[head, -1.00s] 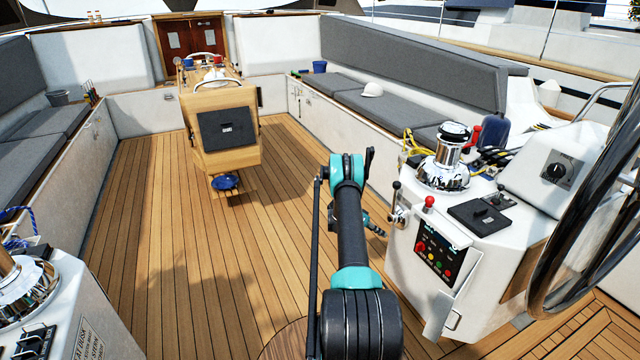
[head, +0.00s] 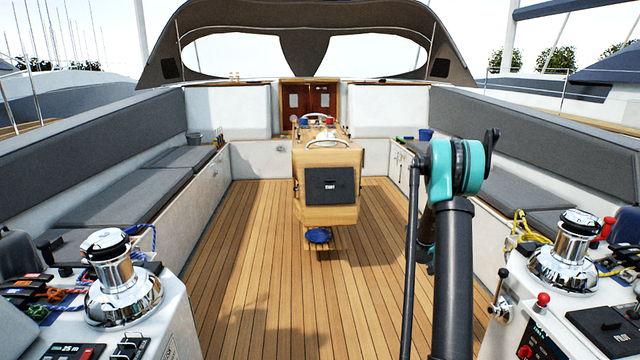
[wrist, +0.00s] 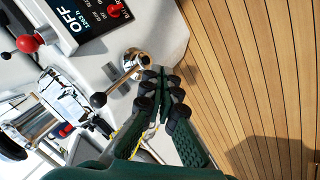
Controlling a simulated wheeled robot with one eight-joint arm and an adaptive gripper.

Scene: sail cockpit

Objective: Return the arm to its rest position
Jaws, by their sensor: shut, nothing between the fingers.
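My gripper (wrist: 161,82) shows in the wrist view with its dark green fingers closed together and nothing between them. It points over the wooden deck (wrist: 245,70) beside the white right-hand console. A chrome lever with a black knob (wrist: 98,99) lies just left of the fingertips in that view; whether they touch I cannot tell. In the head view my arm, black with teal joints, stands raised at right of centre. The gripper itself is hidden behind it there.
The right console carries a chrome winch (head: 565,255), a red-knobbed lever (head: 543,299) and a lever (head: 502,273). A left winch (head: 115,280) stands opposite. The deck between is clear.

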